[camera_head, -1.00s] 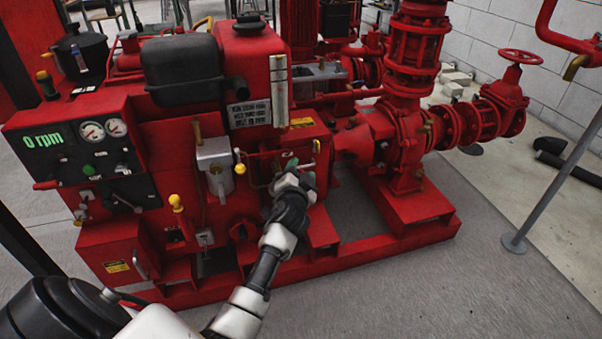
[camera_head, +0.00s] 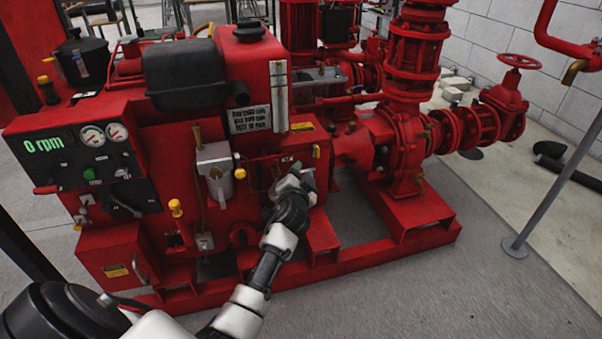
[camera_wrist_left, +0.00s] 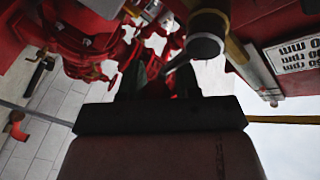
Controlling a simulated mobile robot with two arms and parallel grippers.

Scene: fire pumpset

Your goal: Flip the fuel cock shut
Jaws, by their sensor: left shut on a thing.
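The fuel cock (camera_head: 316,149) shows as a small yellow-tipped fitting at the right end of a thin brass fuel line on the red engine's front. My left gripper (camera_head: 304,175) is just below it, with its fingers pointing up toward the engine. A thin dark lever runs from there toward a dark round body with a grey end (camera_wrist_left: 205,44). The gripper hides much of the cock, so its lever angle is hard to tell. My right gripper is not in view.
A grey filter bowl (camera_head: 217,180) hangs left of the gripper on the engine. The control panel (camera_head: 75,160) reading 0 rpm is farther left. The red pump (camera_head: 385,140) and its flanged pipes stand to the right. The floor (camera_head: 430,290) in front is clear.

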